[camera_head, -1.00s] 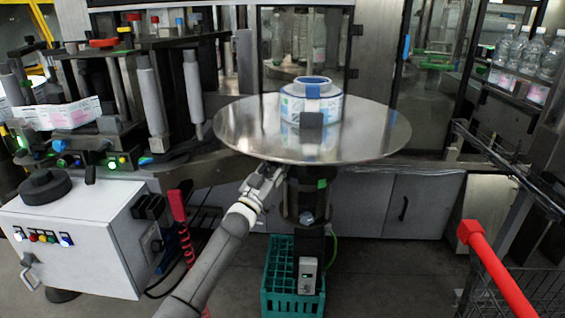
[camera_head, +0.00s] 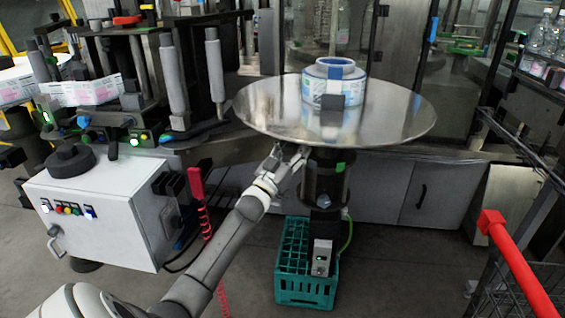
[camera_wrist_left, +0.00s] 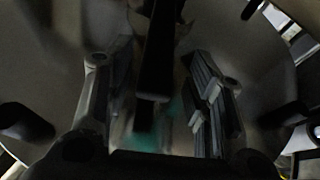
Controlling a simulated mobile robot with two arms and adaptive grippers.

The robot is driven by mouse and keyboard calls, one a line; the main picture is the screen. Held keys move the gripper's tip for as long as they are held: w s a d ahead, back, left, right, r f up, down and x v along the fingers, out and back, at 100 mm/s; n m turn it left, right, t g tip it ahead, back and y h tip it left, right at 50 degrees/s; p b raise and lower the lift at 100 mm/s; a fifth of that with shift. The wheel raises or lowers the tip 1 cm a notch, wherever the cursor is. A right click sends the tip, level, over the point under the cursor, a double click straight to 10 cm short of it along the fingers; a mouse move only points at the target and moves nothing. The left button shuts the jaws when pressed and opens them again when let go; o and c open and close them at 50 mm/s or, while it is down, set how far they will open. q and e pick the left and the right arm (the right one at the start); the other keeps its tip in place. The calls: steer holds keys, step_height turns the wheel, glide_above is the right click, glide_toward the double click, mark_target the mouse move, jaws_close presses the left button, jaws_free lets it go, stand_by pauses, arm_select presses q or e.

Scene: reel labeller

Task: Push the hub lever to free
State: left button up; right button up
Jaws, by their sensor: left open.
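A round metal plate (camera_head: 270,105) stands level on a dark post (camera_head: 324,180), with a white and blue label reel (camera_head: 318,86) on it. My left gripper (camera_head: 288,158) is under the plate's near left edge, close to the post, and its tips are partly hidden by the plate. In the left wrist view the gripper (camera_wrist_left: 155,85) is open, its two fingers on either side of a dark bar (camera_wrist_left: 158,45). The bar may be the hub lever, but the picture is too dark to tell. Whether the fingers touch it is unclear. My right gripper is out of view.
A green crate (camera_head: 305,290) stands on the floor by the post. A white control box (camera_head: 95,215) with a coiled red cable is at left. A red bar (camera_head: 515,262) and wire cart are at right. Labelling rollers (camera_head: 172,75) stand at back left.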

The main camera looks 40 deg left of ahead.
arm_select(q)
steer(key=a+v, duration=0.1)
steer(key=v, duration=0.9)
steer(key=shift+s+d, duration=0.4)
steer(key=shift+d, duration=0.05)
steer(key=shift+f, duration=0.1)
steer(key=s+d+f+g, duration=0.2)
steer(key=f+g, duration=0.2)
steer(key=f, duration=1.2)
steer(key=s+d+f+g, duration=0.2)
steer(key=f+g, duration=0.2)
steer(key=f, duration=1.1)
steer(key=s+d+f+g+h, duration=0.1)
steer(key=s+d+f+g, duration=0.25)
steer(key=s+f, duration=0.5)
steer(key=s+d+f+g, duration=0.2)
steer(key=s+d+f, duration=0.35)
steer(key=f, duration=0.65)
steer(key=s+d+f+m+g, duration=0.1)
steer(key=s+d+f+g, duration=0.1)
steer(key=s, duration=0.8)
steer(key=s+d+f+m+g+h, duration=0.1)
steer(key=s+d+f+g, duration=0.2)
steer(key=s+f, duration=0.3)
steer(key=s+d+f+m+g, duration=0.1)
steer(key=s+d+f+g, duration=0.2)
steer(key=s, duration=1)
steer(key=shift+s+d+f+m+p, duration=0.45)
steer(key=shift+d+f, duration=0.45)
steer(key=shift+d, duration=0.15)
